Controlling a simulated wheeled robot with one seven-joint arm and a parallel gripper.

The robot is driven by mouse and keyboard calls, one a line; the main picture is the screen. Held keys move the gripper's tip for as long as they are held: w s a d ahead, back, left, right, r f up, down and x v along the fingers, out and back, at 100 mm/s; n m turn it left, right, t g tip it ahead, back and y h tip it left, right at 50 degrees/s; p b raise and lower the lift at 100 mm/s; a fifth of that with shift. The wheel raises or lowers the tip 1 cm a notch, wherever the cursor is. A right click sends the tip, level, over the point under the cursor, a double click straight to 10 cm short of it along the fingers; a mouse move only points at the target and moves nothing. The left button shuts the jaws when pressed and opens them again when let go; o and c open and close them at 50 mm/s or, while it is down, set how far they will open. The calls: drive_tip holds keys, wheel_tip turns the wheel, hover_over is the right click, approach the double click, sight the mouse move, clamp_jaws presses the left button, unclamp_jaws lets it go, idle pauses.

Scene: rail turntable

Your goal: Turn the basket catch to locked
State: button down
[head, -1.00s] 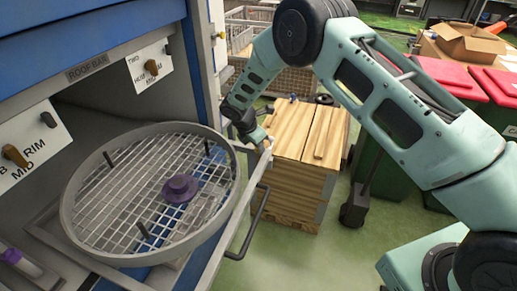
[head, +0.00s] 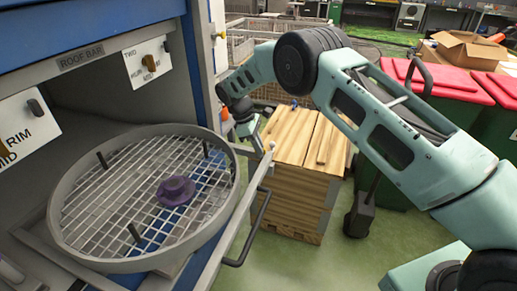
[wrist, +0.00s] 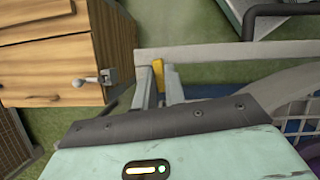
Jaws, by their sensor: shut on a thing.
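The round grey basket (head: 225,205) with a wire mesh floor and a purple hub (head: 176,191) sits on a pulled-out frame under the blue cabinet. My gripper (head: 250,132) is at the far right corner of that frame, in front of the wooden crate. In the wrist view, my gripper (wrist: 160,88) is shut on a narrow yellow piece beside the grey rail; this looks like the basket catch (wrist: 158,73). The fingers hide part of it, and I cannot read its locked or unlocked position. The catch is hidden in the head view.
The grey rail (wrist: 225,53) runs across the wrist view. A black handle (head: 250,235) sticks out from the frame. The wooden crate (head: 300,190) stands close behind my gripper. Red-lidded green bins (head: 440,85) stand to the right. Green floor is clear in front.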

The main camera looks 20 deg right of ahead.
drive_tip(key=shift+m+g, duration=0.3)
drive_tip(key=shift+m, duration=0.4)
drive_tip(key=c, duration=1.5)
unclamp_jaws()
drive_tip(key=shift+o, duration=0.2)
